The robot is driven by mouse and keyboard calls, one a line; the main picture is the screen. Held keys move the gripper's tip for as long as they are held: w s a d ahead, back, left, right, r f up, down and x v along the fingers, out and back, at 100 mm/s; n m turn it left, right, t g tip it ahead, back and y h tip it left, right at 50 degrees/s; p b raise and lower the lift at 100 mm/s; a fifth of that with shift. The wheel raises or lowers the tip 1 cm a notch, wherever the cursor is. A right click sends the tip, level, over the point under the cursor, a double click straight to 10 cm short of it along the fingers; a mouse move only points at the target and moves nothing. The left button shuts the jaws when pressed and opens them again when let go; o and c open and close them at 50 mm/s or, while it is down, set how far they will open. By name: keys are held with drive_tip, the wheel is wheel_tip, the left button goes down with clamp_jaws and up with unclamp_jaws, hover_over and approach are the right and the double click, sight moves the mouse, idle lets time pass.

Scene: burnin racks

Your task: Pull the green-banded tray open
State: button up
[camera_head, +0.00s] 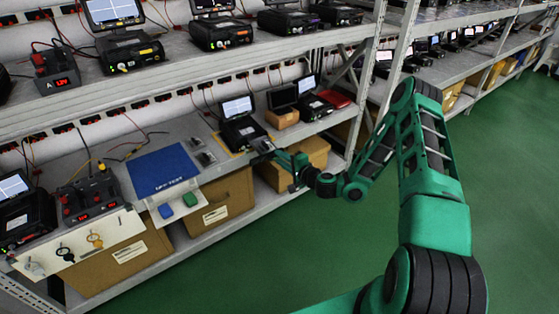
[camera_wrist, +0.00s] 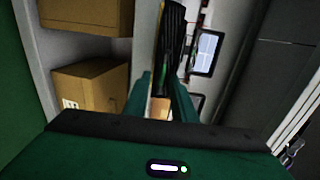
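My gripper (camera_head: 279,156) is at the front edge of the middle shelf, just right of a black unit with a raised lit screen (camera_head: 240,122). In the wrist view my gripper (camera_wrist: 160,92) shows two green fingers set apart, with a gap between them. A dark ribbed thing with a thin green line (camera_wrist: 170,45) lies beyond the fingertips; I cannot tell whether it is a tray or whether the fingers touch it. I cannot make out a green-banded tray for sure in either view; my gripper and arm cover part of the shelf front.
A blue mat (camera_head: 163,169) lies on the shelf to the left, above a white ledge holding a blue and a green piece. Cardboard boxes (camera_head: 222,203) stand on the lower shelf. A rack post (camera_head: 366,85) rises right of my gripper. The green floor (camera_head: 510,170) is clear.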

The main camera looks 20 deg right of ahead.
drive_tip(key=shift+s+d, duration=0.1)
drive_tip(key=shift+d, duration=0.1)
drive_tip(key=v, duration=1)
drive_tip(key=shift+s, duration=0.15)
